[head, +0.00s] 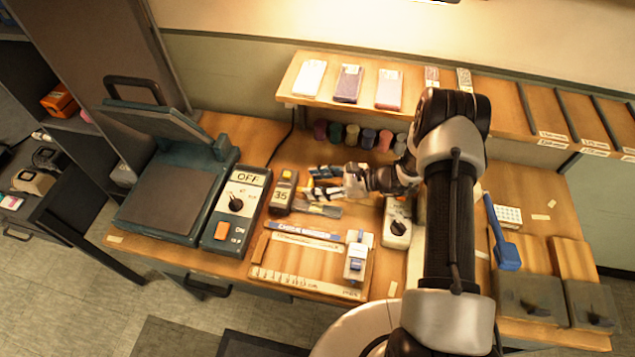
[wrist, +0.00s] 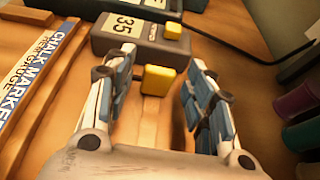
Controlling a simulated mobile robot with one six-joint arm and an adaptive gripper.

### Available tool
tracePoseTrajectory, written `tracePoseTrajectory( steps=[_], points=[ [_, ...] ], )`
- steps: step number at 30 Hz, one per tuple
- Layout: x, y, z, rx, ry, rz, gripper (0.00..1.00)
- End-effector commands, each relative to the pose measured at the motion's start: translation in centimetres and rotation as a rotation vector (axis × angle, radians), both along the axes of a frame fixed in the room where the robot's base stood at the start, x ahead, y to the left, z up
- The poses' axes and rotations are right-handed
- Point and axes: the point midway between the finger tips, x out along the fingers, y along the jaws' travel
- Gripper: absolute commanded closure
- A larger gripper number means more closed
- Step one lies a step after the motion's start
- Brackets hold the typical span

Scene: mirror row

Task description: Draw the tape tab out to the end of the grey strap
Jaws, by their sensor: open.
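A dark tape case (head: 283,192) marked 35 stands on the bench, and it also shows at the top of the wrist view (wrist: 138,45). A yellow tab (wrist: 159,79) is at the case's near side, in the gap between my fingers in the wrist view. My gripper (wrist: 160,62) is open, with a finger on each side of the tab and visible gaps to it. In the head view my gripper (head: 311,182) is just right of the case. A flat grey strap (head: 324,210) lies on the bench near it; I cannot tell it clearly in the wrist view.
A blue-lettered chalk marker gauge (head: 305,229) lies in front, and its edge shows at left in the wrist view. A switch box (head: 236,209) and a press (head: 165,185) stand left. Several coloured spools (head: 352,135) line the back. A dial box (head: 397,222) is to the right.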

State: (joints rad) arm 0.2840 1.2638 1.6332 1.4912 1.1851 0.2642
Motion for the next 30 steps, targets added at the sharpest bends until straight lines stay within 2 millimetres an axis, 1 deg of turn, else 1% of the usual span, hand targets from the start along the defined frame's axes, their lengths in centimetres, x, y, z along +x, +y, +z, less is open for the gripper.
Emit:
tracePoseTrajectory(
  steps=[7, 10, 13, 21, 24, 27, 30],
  points=[
    [0.0, 0.0, 0.0, 0.000, 0.000, 0.000, 0.50],
    [0.0, 0.0, 0.6, 0.000, -0.001, 0.000, 0.50],
    [0.1, 0.0, 2.0, -0.001, -0.003, 0.001, 0.50],
    [0.0, 0.0, 7.2, -0.001, -0.003, 0.000, 0.50],
    [0.0, 0.0, 8.7, -0.001, -0.002, 0.000, 0.50],
    [0.0, 0.0, 9.6, -0.001, -0.002, 0.001, 0.50],
    [0.0, 0.0, 10.0, 0.000, -0.001, 0.001, 0.50]
  ],
)
